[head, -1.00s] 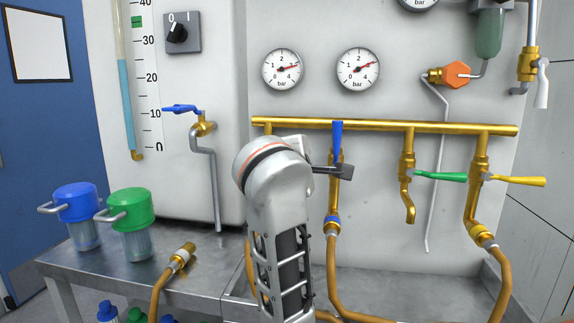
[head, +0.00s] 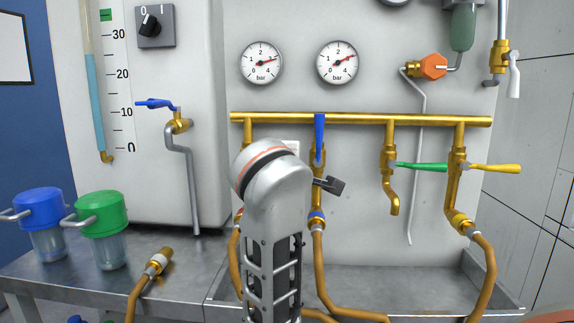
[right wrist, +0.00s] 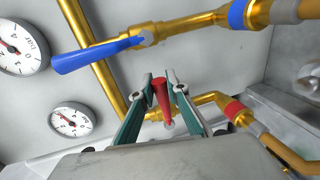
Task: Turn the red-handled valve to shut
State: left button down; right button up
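The red valve handle (right wrist: 162,94) shows in the right wrist view, between the fingertips of my right gripper (right wrist: 161,82). The fingers sit close on both sides of it and look shut on it. The handle lies crosswise to its brass branch pipe (right wrist: 208,100), which has a red band (right wrist: 236,112). In the head view my right arm covers this valve and handle; only a small dark part of the gripper (head: 332,185) shows beside the blue-handled valve. My left gripper is in neither current view.
The blue valve handle (head: 320,138) points up close to my right gripper. Green (head: 420,167) and yellow (head: 497,168) handles point right. The manifold pipe (head: 350,118) runs above, with two gauges over it. Green (head: 101,215) and blue (head: 39,203) lidded containers stand left.

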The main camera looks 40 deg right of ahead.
jog(key=o, duration=0.3)
jog(key=shift+f, duration=0.15)
pick_arm(q)
jog(key=shift+f, duration=0.15)
pick_arm(e)
jog(key=shift+o, duration=0.2)
pick_arm(q)
jog(key=shift+s, duration=0.1)
pick_arm(e)
jog(key=v, duration=0.7)
jog(key=shift+a, duration=0.2)
jog(key=shift+s, duration=0.1)
